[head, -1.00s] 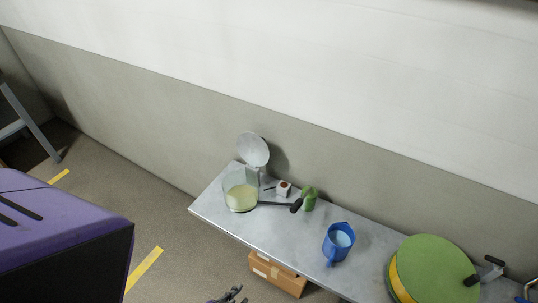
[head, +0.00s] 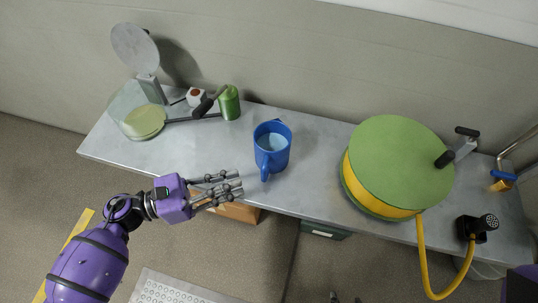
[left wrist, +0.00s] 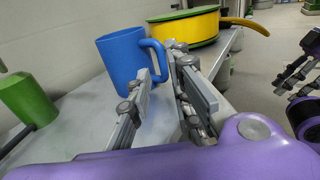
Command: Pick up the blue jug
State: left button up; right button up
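The blue jug (head: 272,148) stands upright on the grey table, with its handle toward the table's front edge. It shows pale blue inside. In the left wrist view the jug (left wrist: 122,58) stands just beyond the fingers, with its handle to the right. My left gripper (head: 239,181) is open and empty at the front edge, left of the jug's handle and apart from it. Its spread fingers also show in the left wrist view (left wrist: 158,66). My right gripper (head: 345,298) barely shows at the bottom edge; its fingertips are apart, with nothing seen between them.
A green can (head: 230,103) and a clear pan (head: 141,119) with a dark handle stand left of the jug. A green-topped yellow drum (head: 400,165) with a yellow hose stands right. A cardboard box (head: 238,212) sits below the table's front edge.

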aim_at(270, 155)
pick_arm(q)
jog(key=p+x, duration=0.1)
jog(key=x, duration=0.5)
jog(key=shift+d+r, duration=0.1)
jog(key=shift+d, duration=0.25)
grip_shut()
jog(key=shift+w+r, duration=0.1)
